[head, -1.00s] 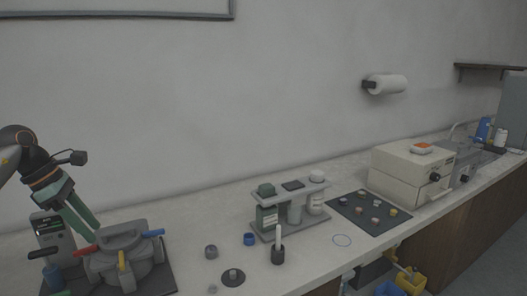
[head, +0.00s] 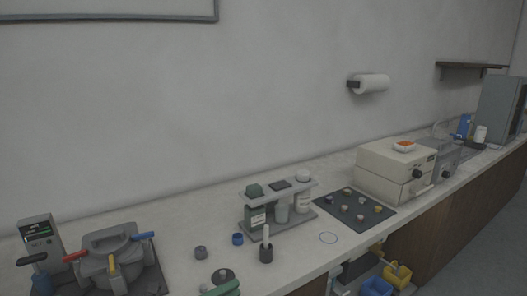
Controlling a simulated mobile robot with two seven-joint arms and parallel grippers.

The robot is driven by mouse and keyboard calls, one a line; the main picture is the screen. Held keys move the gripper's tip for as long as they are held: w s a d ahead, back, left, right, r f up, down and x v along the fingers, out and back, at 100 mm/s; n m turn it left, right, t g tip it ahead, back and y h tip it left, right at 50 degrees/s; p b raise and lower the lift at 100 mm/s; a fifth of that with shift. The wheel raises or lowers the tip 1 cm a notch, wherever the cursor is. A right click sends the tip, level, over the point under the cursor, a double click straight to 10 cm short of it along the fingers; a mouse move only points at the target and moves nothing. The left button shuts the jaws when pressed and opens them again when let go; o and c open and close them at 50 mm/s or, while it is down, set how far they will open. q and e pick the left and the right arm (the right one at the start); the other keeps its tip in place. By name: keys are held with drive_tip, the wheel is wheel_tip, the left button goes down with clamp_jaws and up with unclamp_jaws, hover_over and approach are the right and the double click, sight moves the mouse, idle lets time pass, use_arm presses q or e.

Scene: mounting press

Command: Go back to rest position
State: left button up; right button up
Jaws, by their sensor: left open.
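The mounting press (head: 110,254) stands at the lower left of the head view, a grey round-topped body with red, blue and yellow handles. Its control box (head: 40,240) with a lit display stands beside it. My right gripper is not in view.
A rack (head: 279,204) with bottles stands mid-counter, near a dark cup (head: 266,254) and small grey (head: 200,253) and blue (head: 238,239) rings. A dark mat (head: 345,216) holds several small pieces. A beige machine (head: 395,172) stands further right.

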use_arm(q)
drive_tip(key=s+a+f+n+t+y, duration=0.35)
drive_tip(key=f+n+y, duration=0.3)
drive_tip(key=n, duration=0.45)
drive_tip(key=s+a+f+n+t+y, duration=0.2)
drive_tip(key=s+f+n+y, duration=0.3)
drive_tip(key=f+n, duration=0.45)
drive_tip(key=s+a+f+n+g+y, duration=0.1)
drive_tip(key=s+f+n+g, duration=0.2)
drive_tip(key=s, duration=0.4)
drive_tip(key=s+a+f+n+g+y+p, duration=0.1)
drive_tip(key=s+a+f+n+g+y, duration=0.1)
drive_tip(key=s+f+n, duration=0.3)
drive_tip(key=s+n+g, duration=0.1)
drive_tip(key=s+n, duration=0.1)
drive_tip(key=s, duration=0.1)
drive_tip(key=shift+a+f, duration=0.2)
drive_tip(key=shift+a, duration=0.05)
drive_tip(key=shift+n, duration=0.25)
